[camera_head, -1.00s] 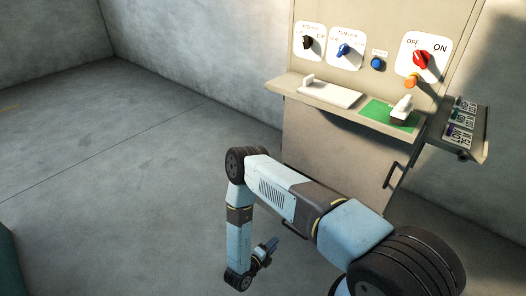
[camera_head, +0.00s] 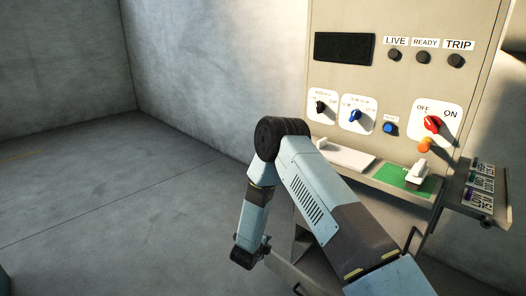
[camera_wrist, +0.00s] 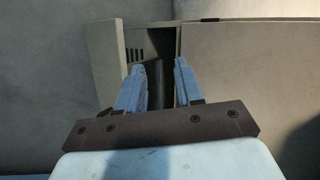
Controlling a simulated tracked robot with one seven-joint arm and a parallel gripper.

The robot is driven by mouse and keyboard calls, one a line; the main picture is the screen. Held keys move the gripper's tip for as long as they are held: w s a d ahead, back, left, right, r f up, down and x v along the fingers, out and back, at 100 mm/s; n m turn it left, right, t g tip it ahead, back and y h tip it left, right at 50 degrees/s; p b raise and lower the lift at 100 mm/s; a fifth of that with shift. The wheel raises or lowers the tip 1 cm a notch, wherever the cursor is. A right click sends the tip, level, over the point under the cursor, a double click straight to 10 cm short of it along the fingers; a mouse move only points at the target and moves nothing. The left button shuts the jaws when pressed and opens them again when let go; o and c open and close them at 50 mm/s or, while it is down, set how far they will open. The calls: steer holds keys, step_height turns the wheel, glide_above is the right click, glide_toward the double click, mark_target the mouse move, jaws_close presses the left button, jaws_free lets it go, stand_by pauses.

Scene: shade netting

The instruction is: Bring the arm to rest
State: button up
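My arm (camera_head: 318,192) reaches up from the bottom right of the head view, bends at a dark elbow joint and hangs down in front of the cabinet's left side. My gripper (camera_head: 266,246) is at the low end, small and partly hidden by the wrist. In the wrist view its two blue fingers (camera_wrist: 160,68) stand apart with nothing held between them. The grey cabinet (camera_head: 400,16) fills the right of the head view. Its beige surfaces also show beyond the fingers in the wrist view (camera_wrist: 250,80).
The cabinet has a black screen (camera_head: 344,47), dark lamps (camera_head: 425,57), a black knob (camera_head: 320,107), a blue knob (camera_head: 354,115), a blue button (camera_head: 389,128) and a red switch (camera_head: 432,124) turned towards OFF. A shelf with a green pad (camera_head: 392,178) juts out below. The floor at left is clear.

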steer(key=w+r+n+y, duration=0.2)
steer(key=w+r+n, duration=0.1)
steer(key=r, duration=0.7)
steer(key=w+r+n+y, duration=0.2)
steer(key=w+r, duration=0.1)
steer(key=r, duration=0.7)
steer(key=s+d+r+n+g+y, duration=0.1)
steer(key=s+d+r+n, duration=0.15)
steer(key=r, duration=0.75)
steer(key=s+d+r+n+y, duration=0.2)
steer(key=s+r+n, duration=0.2)
steer(key=r, duration=0.6)
steer(key=s+d+r+n+g, duration=0.2)
steer(key=s+d+r+n, duration=0.5)
steer(key=s+r, duration=0.65)
steer(key=s+d+n, duration=0.1)
steer(key=s+d, duration=0.2)
steer(key=s, duration=0.4)
steer(key=s+d+r+n+g+h, duration=0.1)
steer(key=s+d, duration=0.3)
steer(key=s, duration=0.4)
steer(key=s+d+r+n+h, duration=0.1)
steer(key=s+d, duration=0.3)
steer(key=s, duration=0.4)
steer(key=shift+n+g, duration=0.4)
steer(key=shift+n, duration=0.35)
